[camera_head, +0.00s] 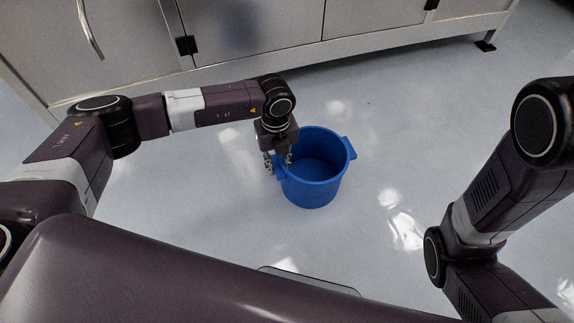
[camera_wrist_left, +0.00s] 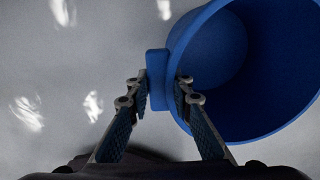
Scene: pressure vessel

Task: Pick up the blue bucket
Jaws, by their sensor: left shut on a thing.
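The blue bucket (camera_head: 313,182) is upright and empty in the middle of the head view, with a tab handle on each side of its rim. My left gripper (camera_head: 279,164) is at the bucket's left side. In the left wrist view, its fingers (camera_wrist_left: 160,95) are shut on the bucket's handle tab (camera_wrist_left: 157,75), one finger outside the wall and one toward the inside. The bucket (camera_wrist_left: 190,45) fills the upper right of that view. Whether its base touches the floor is hard to tell. My right arm shows at the right of the head view, but its gripper is out of view.
A grey metal cabinet (camera_head: 250,30) on short feet stands along the back. The pale glossy floor (camera_head: 385,130) around the bucket is clear, with bright light reflections. My own base is in the foreground.

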